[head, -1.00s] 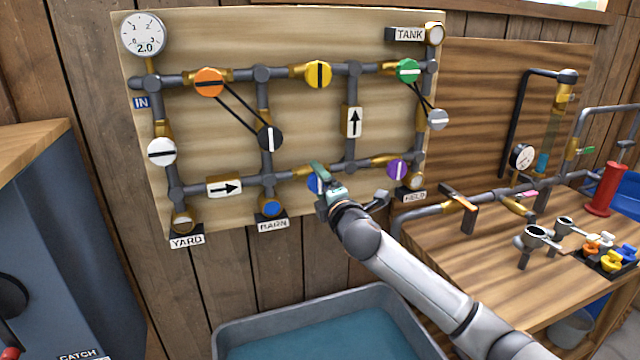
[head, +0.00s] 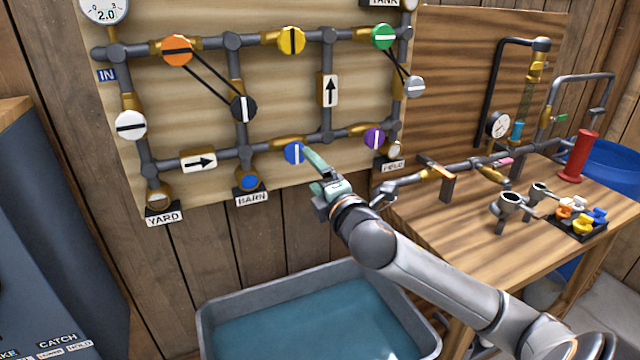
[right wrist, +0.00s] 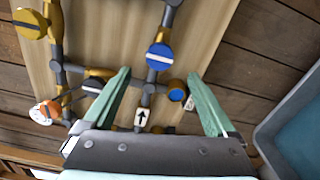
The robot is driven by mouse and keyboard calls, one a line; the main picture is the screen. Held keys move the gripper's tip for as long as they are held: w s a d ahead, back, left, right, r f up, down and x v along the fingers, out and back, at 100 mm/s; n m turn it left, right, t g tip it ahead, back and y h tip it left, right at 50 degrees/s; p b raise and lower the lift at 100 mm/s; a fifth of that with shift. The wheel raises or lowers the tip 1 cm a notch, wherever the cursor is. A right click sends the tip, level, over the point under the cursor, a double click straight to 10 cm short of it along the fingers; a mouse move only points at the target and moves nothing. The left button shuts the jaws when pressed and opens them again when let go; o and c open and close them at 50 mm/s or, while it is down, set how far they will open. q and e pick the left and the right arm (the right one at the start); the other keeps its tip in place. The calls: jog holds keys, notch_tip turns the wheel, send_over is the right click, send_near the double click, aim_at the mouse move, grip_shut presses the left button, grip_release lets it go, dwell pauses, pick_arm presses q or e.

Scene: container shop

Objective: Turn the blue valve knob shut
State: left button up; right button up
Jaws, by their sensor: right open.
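The blue valve knob (head: 293,153) sits on the lower horizontal pipe of the board, left of the purple knob (head: 374,139). Its white bar stands near upright, across the pipe. In the right wrist view the blue knob (right wrist: 159,56) shows ahead, between the fingers' lines, with its bar again across the pipe. My right gripper (head: 317,180) is open and empty, just right of and below the knob; one finger's tip appears close to it. Both fingers show in the right wrist view (right wrist: 159,77), apart, with nothing gripped. My left gripper is out of view.
The wooden board carries more knobs: orange (head: 177,51), yellow (head: 291,40), green (head: 382,37), black (head: 243,109), white (head: 131,125). A grey water trough (head: 212,318) stands below. A workbench (head: 440,215) with pipes and small parts is at right.

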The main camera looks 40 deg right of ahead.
jog(key=shift+v, duration=1.35)
jog(key=s+a+f+m+g+y, duration=0.2)
jog(key=s+a+f+m+g, duration=0.15)
jog(key=f, duration=0.85)
jog(key=s+a+f+m+g+y, duration=0.2)
jog(key=a+f+m, duration=0.15)
jog(key=f, duration=0.85)
jog(key=s+a+f+m+g+y, duration=0.1)
jog(key=s+a+f+m, duration=0.3)
jog(key=s+a+f, duration=0.2)
jog(key=s+a+f+m+g+y+p, duration=0.1)
jog(key=s+a+f+m, duration=0.3)
jog(key=s+f, duration=0.5)
jog(key=shift+s+a+f+g, duration=0.4)
jog(key=shift+s+a+g, duration=0.05)
jog(key=shift+s+a, duration=0.45)
jog(key=shift+w, duration=0.1)
